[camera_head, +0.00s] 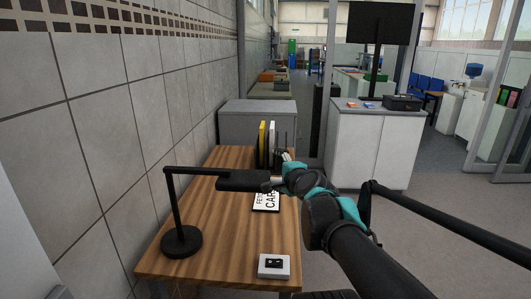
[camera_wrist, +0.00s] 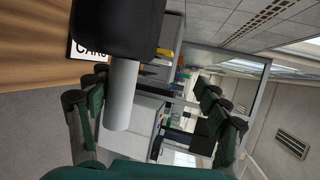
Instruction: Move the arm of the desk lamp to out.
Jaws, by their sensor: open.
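The black desk lamp stands on the wooden desk, with its round base (camera_head: 181,241) near the left front. Its post is upright, and its thin arm (camera_head: 200,171) runs level to the right, ending in a thick black head (camera_head: 243,181). In the wrist view the lamp head (camera_wrist: 120,30) is close at the top, and a pale grey cylinder (camera_wrist: 121,98) sticks out from it between my fingers, nearer the left one. My gripper (camera_head: 281,173) is open at the right end of the lamp head. Whether a finger touches the cylinder I cannot tell.
On the wooden desk (camera_head: 215,225) are a white box with a black switch (camera_head: 273,266), a lettered card (camera_head: 266,201) and upright folders (camera_head: 262,145). A tiled wall (camera_head: 110,120) borders the left. A grey cabinet (camera_head: 258,123) stands behind. Floor is open at the right.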

